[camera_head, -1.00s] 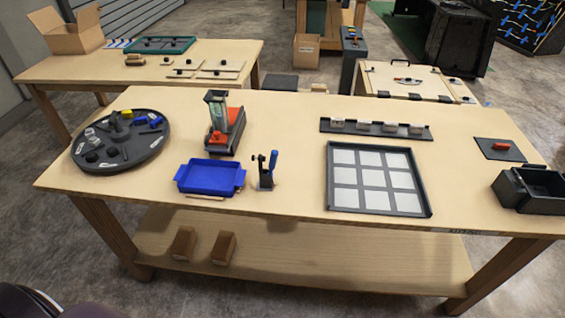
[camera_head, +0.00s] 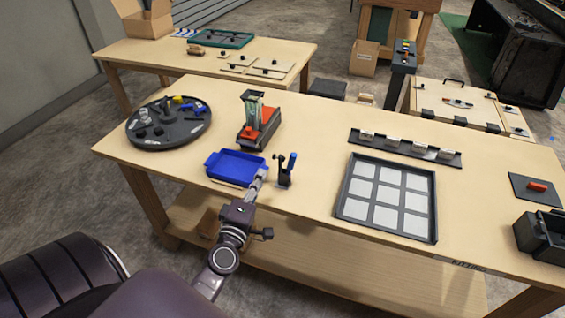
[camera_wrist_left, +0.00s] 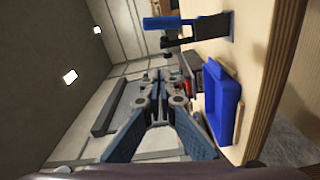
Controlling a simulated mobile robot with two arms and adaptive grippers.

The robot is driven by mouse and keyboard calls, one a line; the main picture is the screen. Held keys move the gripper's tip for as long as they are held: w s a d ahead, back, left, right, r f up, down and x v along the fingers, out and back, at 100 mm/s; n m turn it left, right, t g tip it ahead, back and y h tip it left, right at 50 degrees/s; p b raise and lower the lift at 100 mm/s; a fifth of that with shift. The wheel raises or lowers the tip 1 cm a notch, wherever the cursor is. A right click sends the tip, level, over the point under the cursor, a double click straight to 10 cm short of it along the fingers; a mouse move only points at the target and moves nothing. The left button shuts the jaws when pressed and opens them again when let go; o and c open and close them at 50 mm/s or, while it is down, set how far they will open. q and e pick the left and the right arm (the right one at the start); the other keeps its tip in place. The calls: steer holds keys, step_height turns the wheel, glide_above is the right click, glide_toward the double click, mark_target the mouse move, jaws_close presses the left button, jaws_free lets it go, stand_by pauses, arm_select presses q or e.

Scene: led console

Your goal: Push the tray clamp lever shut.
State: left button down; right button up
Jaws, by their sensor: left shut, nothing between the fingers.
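The tray clamp (camera_head: 284,178) is a small dark clamp on the bench, just right of the blue tray (camera_head: 237,167). Its blue lever (camera_head: 292,161) stands nearly upright. My left gripper (camera_head: 260,178) is shut and empty, close to the tray's front right corner and left of the clamp, apart from the lever. In the left wrist view, turned on its side, the blue lever (camera_wrist_left: 168,22) shows at the top and the blue tray (camera_wrist_left: 222,100) at the right; my gripper (camera_wrist_left: 164,88) is below the lever. My right gripper is out of view.
A red and grey device (camera_head: 258,125) stands behind the tray. A round dark tray of parts (camera_head: 170,138) is at the left. A dark frame with pale squares (camera_head: 387,198) lies right of the clamp, with bare bench (camera_head: 315,175) between.

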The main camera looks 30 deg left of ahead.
mark_target(292, 165)
arm_select(q)
steer(key=w+d+p, duration=0.1)
steer(key=w, duration=0.7)
steer(key=shift+w+d+f, duration=0.15)
steer(key=shift+d+f, duration=0.15)
steer(key=shift+d, duration=0.05)
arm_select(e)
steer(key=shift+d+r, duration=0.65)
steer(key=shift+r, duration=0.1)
